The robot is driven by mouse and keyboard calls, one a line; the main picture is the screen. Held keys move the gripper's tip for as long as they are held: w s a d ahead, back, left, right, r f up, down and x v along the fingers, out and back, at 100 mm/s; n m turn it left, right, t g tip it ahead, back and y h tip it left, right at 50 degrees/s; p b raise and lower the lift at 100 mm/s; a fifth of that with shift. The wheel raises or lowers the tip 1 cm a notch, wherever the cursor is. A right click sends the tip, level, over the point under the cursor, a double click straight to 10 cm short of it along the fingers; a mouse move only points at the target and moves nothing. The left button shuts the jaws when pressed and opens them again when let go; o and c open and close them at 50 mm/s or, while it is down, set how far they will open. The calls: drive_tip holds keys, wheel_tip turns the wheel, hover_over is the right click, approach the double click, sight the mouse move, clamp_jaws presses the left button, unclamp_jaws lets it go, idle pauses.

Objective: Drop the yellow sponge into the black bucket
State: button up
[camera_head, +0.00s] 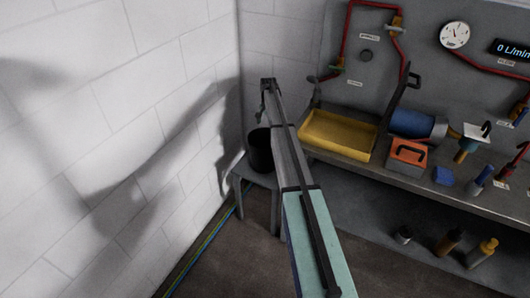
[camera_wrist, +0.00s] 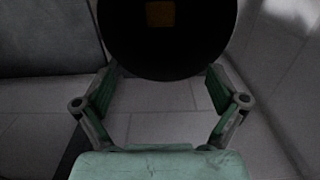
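The black bucket (camera_head: 259,152) stands on a small grey stool in the corner, partly hidden by my arm. In the wrist view the bucket (camera_wrist: 160,60) fills the top middle, seen from above. A small dull-yellow square that looks like the yellow sponge (camera_wrist: 160,13) shows inside its dark interior. My gripper (camera_wrist: 162,80) has its fingers spread wide with nothing between them, and the bucket lies beyond the fingertips. In the head view my gripper (camera_head: 268,88) is small, above the bucket; its fingers are hard to make out there.
The grey stool (camera_head: 257,177) stands near the white block wall (camera_head: 150,100). To its right is a workbench (camera_head: 440,190) with a yellow tray (camera_head: 338,133), an orange toolbox (camera_head: 408,156), a blue cylinder (camera_head: 412,123) and a blue block (camera_head: 444,176). Several bottles stand on the lower shelf.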

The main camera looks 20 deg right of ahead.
wheel_tip(320, 180, up, 12)
idle(0.7)
idle(0.4)
drive_tip(key=s+a+f+n, duration=0.2)
drive_tip(key=s+a+f, duration=0.4)
drive_tip(key=s+f, duration=0.4)
drive_tip(key=s+a+f+n+g, duration=0.1)
drive_tip(key=s+a+f+n, duration=0.3)
drive_tip(key=s+f, duration=0.65)
drive_tip(key=s+a+f+n, duration=0.1)
drive_tip(key=s+a+f, duration=0.65)
drive_tip(key=s, duration=0.45)
drive_tip(key=s+a+f+n+g, duration=0.1)
drive_tip(key=s+a+f+g, duration=0.1)
drive_tip(key=s, duration=1.2)
drive_tip(key=s+a+f+n+g, duration=0.1)
drive_tip(key=s+a+f, duration=0.3)
drive_tip(key=s, duration=1.1)
drive_tip(key=s+a+f+n+g, duration=0.1)
drive_tip(key=s+a, duration=0.4)
drive_tip(key=s, duration=1)
wheel_tip(320, 180, down, 2)
drive_tip(key=shift+f+g, duration=0.25)
drive_tip(key=shift+g, duration=0.65)
